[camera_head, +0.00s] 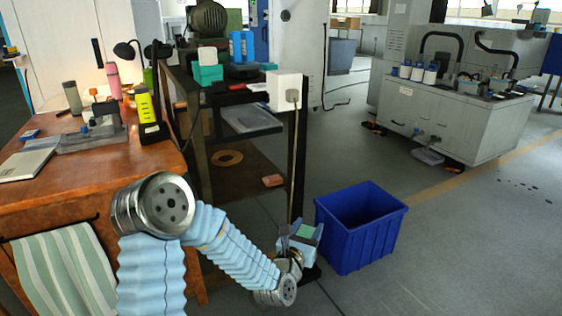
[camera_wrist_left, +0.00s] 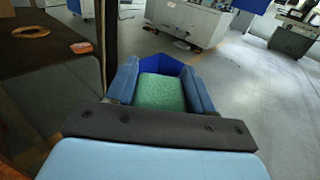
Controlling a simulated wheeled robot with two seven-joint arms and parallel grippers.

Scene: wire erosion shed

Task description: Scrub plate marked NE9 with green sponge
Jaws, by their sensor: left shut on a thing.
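My left gripper (camera_head: 303,240) is low, beside the dark shelf unit and just left of the blue bin. It is shut on the green sponge (camera_wrist_left: 160,92), which sits between its two blue fingers in the left wrist view. In the head view only a small pale green part of the sponge (camera_head: 307,231) shows. I cannot make out a plate marked NE9 in either view. My right gripper is not in view.
A blue bin (camera_head: 345,241) stands on the floor. The dark shelf unit (camera_head: 235,178) holds an orange ring (camera_head: 227,158) and a reddish block (camera_head: 273,181). A cluttered wooden desk (camera_head: 105,178) is at left. Open floor lies right of the bin.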

